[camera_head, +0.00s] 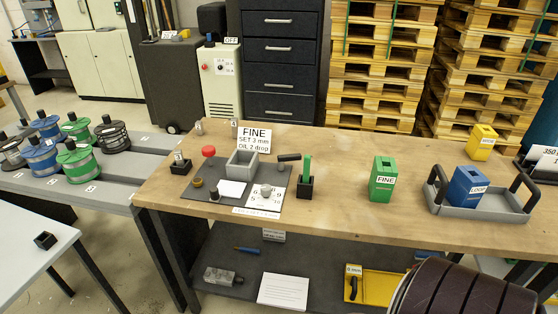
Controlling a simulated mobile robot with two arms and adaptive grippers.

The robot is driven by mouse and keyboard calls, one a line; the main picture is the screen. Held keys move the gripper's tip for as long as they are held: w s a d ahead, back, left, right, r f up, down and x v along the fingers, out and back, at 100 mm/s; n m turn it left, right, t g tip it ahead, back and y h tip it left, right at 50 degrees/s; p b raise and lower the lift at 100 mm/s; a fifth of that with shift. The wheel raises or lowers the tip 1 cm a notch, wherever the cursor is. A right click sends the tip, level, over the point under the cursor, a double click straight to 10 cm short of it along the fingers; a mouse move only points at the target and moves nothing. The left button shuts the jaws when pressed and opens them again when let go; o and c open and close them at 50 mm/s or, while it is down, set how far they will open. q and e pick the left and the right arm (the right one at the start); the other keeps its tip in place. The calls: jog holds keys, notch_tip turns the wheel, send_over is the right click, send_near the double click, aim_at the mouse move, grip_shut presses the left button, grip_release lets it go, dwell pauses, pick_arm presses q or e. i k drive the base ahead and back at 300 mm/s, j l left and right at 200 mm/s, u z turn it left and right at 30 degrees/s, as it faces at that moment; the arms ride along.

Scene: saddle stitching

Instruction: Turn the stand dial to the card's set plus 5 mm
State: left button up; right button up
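The white card (254,140) stands at the back of the wooden bench and reads FINE, SET 3 mm, OIL 2 drop. In front of it is the dark grey stand base (217,206). The stand dial is a light grey knob (266,190) on a white numbered plate (269,200) at the base's right front. Numbers such as 5, 6, 9 and 10 seem legible around it; the dial's pointer is too small to read. Neither of my grippers is in view, and nothing touches the dial.
The base also carries a grey open box (242,163) and a red knob (208,151). A black holder with a green stick (306,177), a green FINE box (383,179) and a grey tray (482,213) stand to the right. Bench space between holder and green box is clear.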

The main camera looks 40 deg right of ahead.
aim_at(266, 189)
jog(key=z, duration=1.1)
